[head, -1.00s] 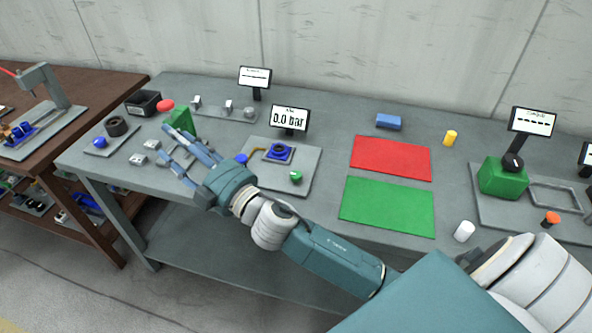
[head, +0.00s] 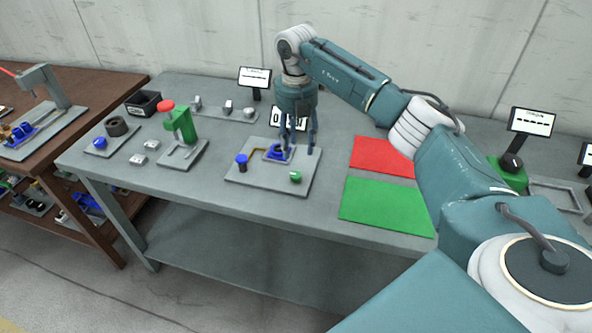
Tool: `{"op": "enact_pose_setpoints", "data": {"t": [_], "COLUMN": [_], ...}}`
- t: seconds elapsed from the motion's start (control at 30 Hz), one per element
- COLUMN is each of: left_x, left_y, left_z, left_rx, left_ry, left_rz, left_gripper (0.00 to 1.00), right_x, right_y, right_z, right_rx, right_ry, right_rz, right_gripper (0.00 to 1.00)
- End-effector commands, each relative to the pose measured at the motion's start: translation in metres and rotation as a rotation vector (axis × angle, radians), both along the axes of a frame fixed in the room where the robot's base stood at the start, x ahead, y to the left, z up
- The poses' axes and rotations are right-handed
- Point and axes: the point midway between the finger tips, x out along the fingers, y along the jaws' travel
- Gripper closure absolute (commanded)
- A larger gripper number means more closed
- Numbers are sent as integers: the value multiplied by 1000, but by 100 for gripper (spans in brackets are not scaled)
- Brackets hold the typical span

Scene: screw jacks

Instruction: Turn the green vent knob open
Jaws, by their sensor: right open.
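The green vent knob (head: 295,176) sits at the front right of a grey plate (head: 262,180) on the table. A blue fitting (head: 277,152) stands at the back of this plate, partly behind my fingers. A blue knob with a dark stem (head: 241,161) stands on the plate's left side. My right gripper (head: 298,152) points down, open, over the back right of the plate, behind the green knob and apart from it. It partly hides the pressure display (head: 304,122). My left gripper is not in view.
A green press with a red knob (head: 179,122) stands left of the plate. Red (head: 381,157) and green (head: 388,205) mats lie to the right. My right arm crosses above the table's right half, partly hiding a green block (head: 511,174). The table's front strip is clear.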

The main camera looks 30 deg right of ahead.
Motion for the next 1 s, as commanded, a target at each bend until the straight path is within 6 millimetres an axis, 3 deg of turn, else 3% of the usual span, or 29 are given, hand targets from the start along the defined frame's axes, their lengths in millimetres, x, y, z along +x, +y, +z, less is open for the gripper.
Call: {"op": "enact_pose_setpoints", "data": {"t": [0.5,0.7,0.97,1.0], "left_x": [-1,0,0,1], "left_y": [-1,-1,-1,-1], "left_z": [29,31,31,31], "left_rx": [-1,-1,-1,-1], "left_ry": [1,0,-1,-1], "left_rz": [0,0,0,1], "left_gripper": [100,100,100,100], "right_x": [-1,-1,-1,-1], "right_y": [2,2,2,2], "right_z": [-87,-102,-103,-103], "right_rx": [3,4,4,4], "right_ry": [4,1,0,0], "right_rz": [3,5,5,5], "right_gripper": [54,54,54,60]}}
